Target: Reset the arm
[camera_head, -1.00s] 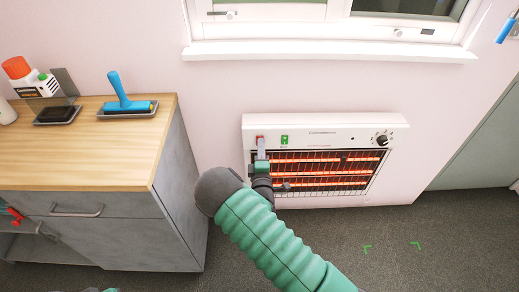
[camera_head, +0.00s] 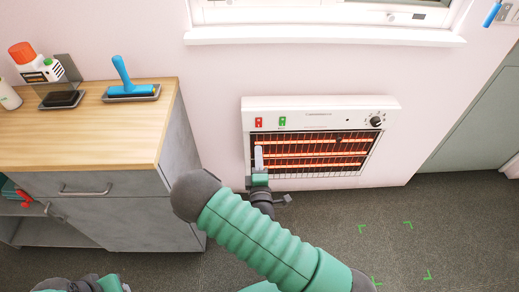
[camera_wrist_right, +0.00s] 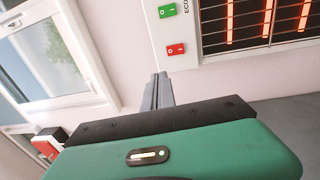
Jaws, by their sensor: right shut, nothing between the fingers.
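My right arm comes in from the bottom of the head view, green and ribbed. Its gripper (camera_head: 259,160) is shut and empty, in front of the left part of the wall heater's grille. In the right wrist view the gripper (camera_wrist_right: 161,80) shows its grey fingers together, just below the heater's red switch, with nothing held. Whether the fingers touch the wall or heater I cannot tell. A bit of my left arm shows at the bottom left of the head view; its fingers are not clearly visible.
The white heater (camera_head: 320,107) glows orange and has a red switch (camera_head: 258,122) and a green switch (camera_head: 282,121). A wood-topped cabinet (camera_head: 100,140) stands left, bearing a blue roller (camera_head: 123,75) and bottles. A window (camera_head: 330,15) is above. Green marks lie on open floor at right.

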